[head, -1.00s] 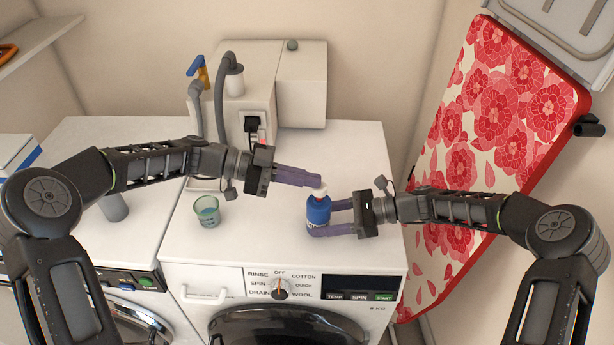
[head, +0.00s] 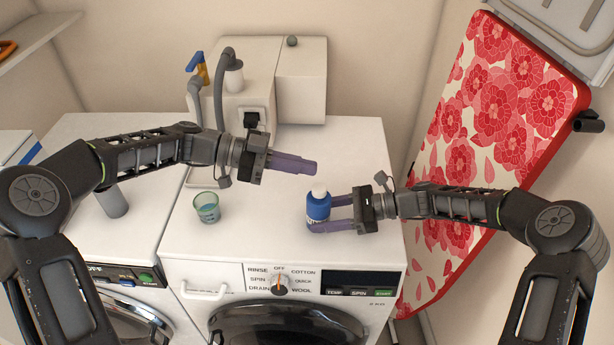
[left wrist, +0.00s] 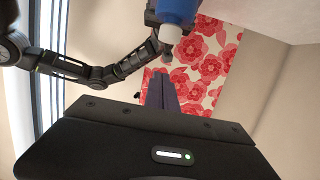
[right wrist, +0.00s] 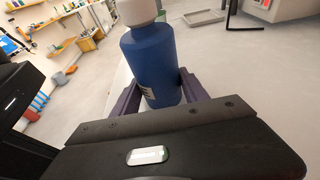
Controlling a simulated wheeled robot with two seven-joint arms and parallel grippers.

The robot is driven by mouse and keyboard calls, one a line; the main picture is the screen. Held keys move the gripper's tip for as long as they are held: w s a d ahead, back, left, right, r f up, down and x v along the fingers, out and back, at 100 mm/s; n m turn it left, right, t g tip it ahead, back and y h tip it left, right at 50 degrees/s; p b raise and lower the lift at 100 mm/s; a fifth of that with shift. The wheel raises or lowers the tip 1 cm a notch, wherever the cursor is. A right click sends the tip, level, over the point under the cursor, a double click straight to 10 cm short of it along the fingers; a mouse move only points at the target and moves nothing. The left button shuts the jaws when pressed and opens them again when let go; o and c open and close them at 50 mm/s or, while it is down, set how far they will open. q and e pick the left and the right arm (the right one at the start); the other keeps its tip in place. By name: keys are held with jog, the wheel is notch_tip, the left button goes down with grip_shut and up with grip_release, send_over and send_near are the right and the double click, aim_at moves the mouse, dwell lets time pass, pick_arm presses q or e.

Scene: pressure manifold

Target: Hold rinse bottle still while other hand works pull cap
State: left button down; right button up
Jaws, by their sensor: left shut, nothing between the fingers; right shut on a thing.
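The rinse bottle (head: 318,207) is blue with a white pull cap (head: 319,188) and stands upright on the right washer's top. My right gripper (head: 318,214) is shut on the bottle's body from the right. In the right wrist view the blue bottle (right wrist: 150,65) sits between the two purple fingers, with the white cap (right wrist: 138,11) above. My left gripper (head: 314,168) is shut and empty, a little above and behind the cap, apart from it. In the left wrist view the bottle (left wrist: 180,8) and cap (left wrist: 170,34) show at the top, beyond the closed fingers.
A translucent green cup (head: 207,208) stands left of the bottle on the washer top (head: 260,225). A white box unit (head: 240,95) with hoses stands behind. A floral ironing board (head: 490,130) leans at the right. The washer's front edge is close below the bottle.

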pick_arm(q)
jog(key=v, duration=0.9)
jog(key=shift+a+f, duration=0.1)
jog(key=shift+f, duration=0.05)
pick_arm(e)
jog(key=o, duration=1.1)
jog(key=shift+c, duration=0.2)
jog(key=v, duration=0.7)
jog(key=shift+d, duration=0.25)
pick_arm(q)
jog(key=shift+s, duration=0.1)
pick_arm(e)
jog(key=shift+s, duration=0.1)
